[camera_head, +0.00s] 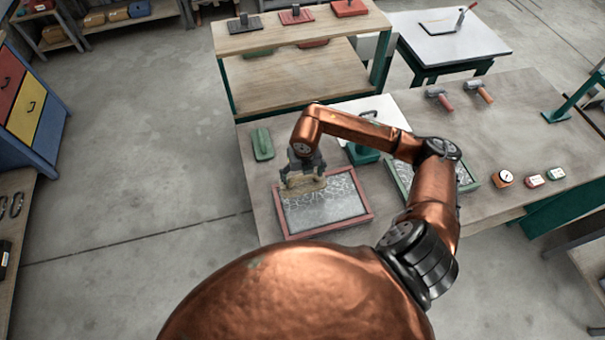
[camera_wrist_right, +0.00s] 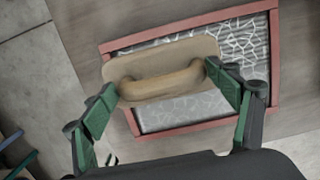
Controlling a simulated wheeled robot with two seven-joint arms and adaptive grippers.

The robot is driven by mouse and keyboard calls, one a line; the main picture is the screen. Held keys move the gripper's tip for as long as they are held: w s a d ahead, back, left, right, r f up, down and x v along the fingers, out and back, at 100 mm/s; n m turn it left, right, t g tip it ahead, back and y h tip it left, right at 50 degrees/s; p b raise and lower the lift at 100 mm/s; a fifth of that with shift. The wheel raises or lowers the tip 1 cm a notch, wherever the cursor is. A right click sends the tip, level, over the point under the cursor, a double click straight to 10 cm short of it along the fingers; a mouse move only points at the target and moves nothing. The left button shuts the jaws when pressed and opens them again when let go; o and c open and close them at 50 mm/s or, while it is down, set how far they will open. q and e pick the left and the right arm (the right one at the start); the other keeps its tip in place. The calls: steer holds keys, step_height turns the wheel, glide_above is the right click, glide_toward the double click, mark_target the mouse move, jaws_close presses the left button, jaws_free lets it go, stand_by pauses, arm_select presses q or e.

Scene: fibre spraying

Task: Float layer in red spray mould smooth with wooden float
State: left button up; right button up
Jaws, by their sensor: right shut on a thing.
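The red spray mould (camera_head: 370,203) lies on the workbench, a shallow red frame with a grey layer (camera_head: 325,210) inside. The layer shows a pale web of cracks or fibres in part and is smoother elsewhere. The wooden float (camera_head: 301,190) is over the mould's upper left part in the head view. In the right wrist view the float (camera_wrist_right: 160,57) lies across the mould (camera_wrist_right: 186,126), its handle toward me. My right gripper (camera_wrist_right: 163,88) is shut on the float's handle, one finger at each end. Whether the float touches the layer is unclear. My left gripper is not in view.
A green float (camera_head: 263,144) lies on the bench left of my right arm. A green mould (camera_head: 401,180) lies to the right, partly behind my arm. Two hammers (camera_head: 440,99) and several small gauges (camera_head: 504,178) sit farther right. Bare bench (camera_head: 258,190) shows left of the red mould.

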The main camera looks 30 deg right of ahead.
mark_target(303, 183)
steer(key=shift+f, duration=0.6)
step_height(303, 183, down, 5)
steer(key=b, duration=0.4)
steer(key=shift+f, duration=0.2)
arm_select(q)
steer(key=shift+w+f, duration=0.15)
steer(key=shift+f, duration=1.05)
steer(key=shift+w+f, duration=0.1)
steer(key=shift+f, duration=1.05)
arm_select(e)
steer(key=shift+f, duration=0.45)
arm_select(q)
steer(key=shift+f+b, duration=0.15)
steer(key=shift+b, duration=0.25)
arm_select(e)
steer(key=shift+f, duration=0.15)
